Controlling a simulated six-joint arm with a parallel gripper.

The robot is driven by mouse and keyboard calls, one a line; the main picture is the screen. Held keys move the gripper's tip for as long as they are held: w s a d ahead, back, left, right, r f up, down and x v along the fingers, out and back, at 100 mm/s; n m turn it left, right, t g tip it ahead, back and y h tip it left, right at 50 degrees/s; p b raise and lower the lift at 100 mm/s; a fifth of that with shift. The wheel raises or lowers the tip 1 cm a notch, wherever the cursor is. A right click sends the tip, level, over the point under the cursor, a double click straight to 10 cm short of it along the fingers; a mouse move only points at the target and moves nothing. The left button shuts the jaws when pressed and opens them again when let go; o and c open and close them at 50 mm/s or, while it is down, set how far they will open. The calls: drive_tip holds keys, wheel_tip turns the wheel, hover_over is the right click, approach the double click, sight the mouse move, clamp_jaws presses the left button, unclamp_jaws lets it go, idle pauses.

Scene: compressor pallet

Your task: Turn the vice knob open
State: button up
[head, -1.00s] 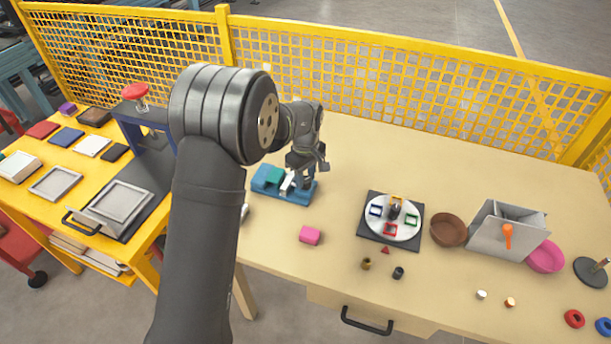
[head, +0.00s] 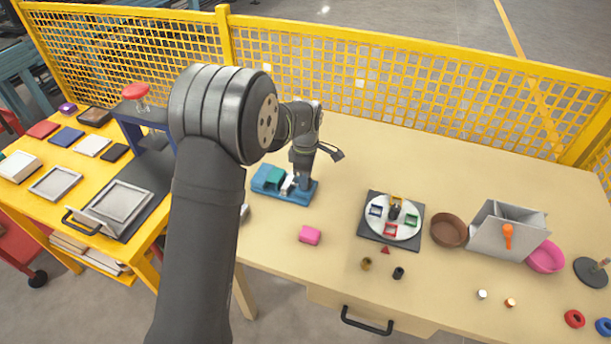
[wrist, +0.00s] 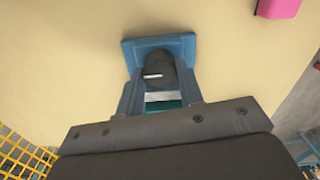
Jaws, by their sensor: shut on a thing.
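The blue vice (head: 266,186) lies on the wooden table, with a green block (head: 273,176) and a pale part at its left half. My gripper (head: 303,187) points down at the vice's right end, and its fingers are hard to make out there. In the wrist view the vice's blue end plate (wrist: 185,43) shows beyond a dark round knob (wrist: 158,65) with a white mark. My gripper (wrist: 158,72) is shut on the knob, with fingers on its two sides. A strip of green shows behind the knob, and my gripper's body hides the rest.
A pink block (head: 310,235) lies in front of the vice. A round turntable (head: 408,228) on a dark square base stands to the right. A yellow mesh fence (head: 400,85) runs behind the table. Bare table lies between the vice and the turntable.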

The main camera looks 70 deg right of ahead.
idle(0.4)
drive_tip(key=o, duration=1)
drive_tip(key=shift+r, duration=0.1)
wheel_tip(320, 180, up, 17)
drive_tip(key=shift+d+r, duration=0.15)
drive_tip(key=shift+r, duration=0.05)
drive_tip(key=shift+f, duration=0.15)
wheel_tip(320, 180, down, 17)
drive_tip(key=shift+f, duration=0.15)
idle(0.4)
